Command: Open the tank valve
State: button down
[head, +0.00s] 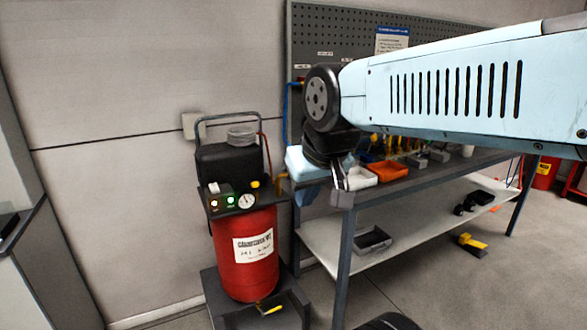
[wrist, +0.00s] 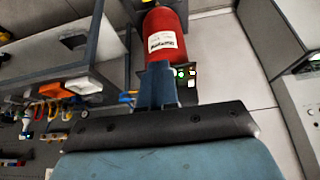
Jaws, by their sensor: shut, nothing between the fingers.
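The red tank (head: 245,265) stands upright on a dark base at the lower left of the head view. A small yellow-handled valve (head: 268,308) shows at its foot. Its panel on top carries a pressure gauge (head: 246,201), a lit green button and a yellow knob (head: 255,184).
The workbench (head: 345,245) stands right of the tank, with an orange tray (head: 387,171), a white tray (head: 360,178) and tools on top. A grey cabinet (head: 40,260) stands at far left, with clear floor between.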

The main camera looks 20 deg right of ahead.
jog(key=shift+w, duration=0.1)
jog(key=w+d+f+m+t+h, duration=0.1)
jog(key=w+d+f+m+t, duration=0.2)
jog(key=w, duration=0.6)
jog(key=w+d+f+m+t, duration=0.1)
jog(key=w+d+f+m, duration=0.3)
jog(key=w, duration=0.6)
jog(key=w+d+f+m+t+h, duration=0.1)
jog(key=w+d+f+t, duration=0.15)
jog(key=w+d, duration=0.45)
jog(key=w+d+f+m+t, duration=0.6)
jog(key=d+f+m+t, duration=0.2)
jog(key=d+f+m, duration=0.25)
jog(key=a+x, duration=0.1)
jog(key=x, duration=1.2)
jog(key=shift+w+m, duration=0.15)
jog(key=shift+m, duration=0.2)
jog(key=shift+f, duration=0.15)
